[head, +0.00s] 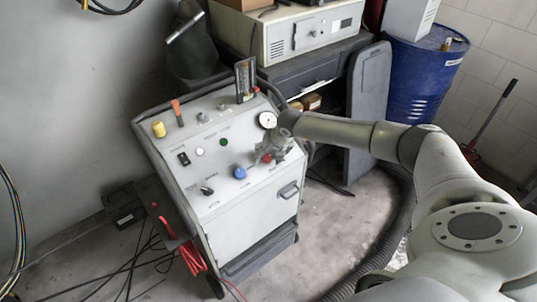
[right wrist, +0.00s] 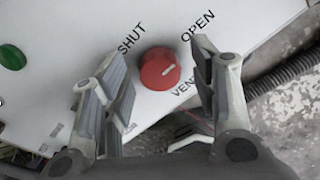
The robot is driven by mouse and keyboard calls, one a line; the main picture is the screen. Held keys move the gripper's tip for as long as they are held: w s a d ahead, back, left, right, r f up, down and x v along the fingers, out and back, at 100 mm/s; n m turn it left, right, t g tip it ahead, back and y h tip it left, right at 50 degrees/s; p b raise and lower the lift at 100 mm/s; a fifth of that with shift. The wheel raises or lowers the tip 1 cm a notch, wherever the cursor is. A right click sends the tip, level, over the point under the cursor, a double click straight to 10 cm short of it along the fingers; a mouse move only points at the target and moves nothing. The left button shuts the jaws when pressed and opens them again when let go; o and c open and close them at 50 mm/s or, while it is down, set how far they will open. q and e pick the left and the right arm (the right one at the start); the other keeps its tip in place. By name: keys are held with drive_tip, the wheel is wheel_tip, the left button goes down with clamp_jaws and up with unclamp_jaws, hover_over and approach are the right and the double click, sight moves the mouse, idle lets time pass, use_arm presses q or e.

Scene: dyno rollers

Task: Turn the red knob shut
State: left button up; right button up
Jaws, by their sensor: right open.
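The SHUT label (right wrist: 132,38) is to the knob's upper left, and a partly hidden VENT label (right wrist: 184,91) is below right. My right gripper (right wrist: 160,80) is open and empty, its fingers on either side of the knob with gaps. In the head view the red knob (head: 267,158) shows beside my right gripper (head: 277,148), which partly covers it. My left gripper is not in view.
The knob sits on a white wheeled cart (head: 240,225). Nearby are a blue knob (head: 240,173), a green button (head: 223,142) and a round gauge (head: 267,119). A blue drum (head: 420,80) stands at the back right. A thick black hose (head: 385,235) lies on the floor.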

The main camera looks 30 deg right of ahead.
drive_tip(key=shift+c, duration=0.4)
drive_tip(key=c, duration=0.9)
drive_tip(key=shift+c, duration=0.2)
drive_tip(key=n+b, duration=0.3)
drive_tip(key=shift+f, duration=0.2)
drive_tip(key=n+b, duration=0.5)
drive_tip(key=shift+n, duration=0.3)
drive_tip(key=n+b, duration=0.4)
drive_tip(key=n, duration=0.1)
drive_tip(key=shift+t, duration=0.3)
drive_tip(key=shift+s+r+n+b, duration=0.15)
drive_tip(key=shift+n+b, duration=1.15)
drive_tip(key=shift+n, duration=0.8)
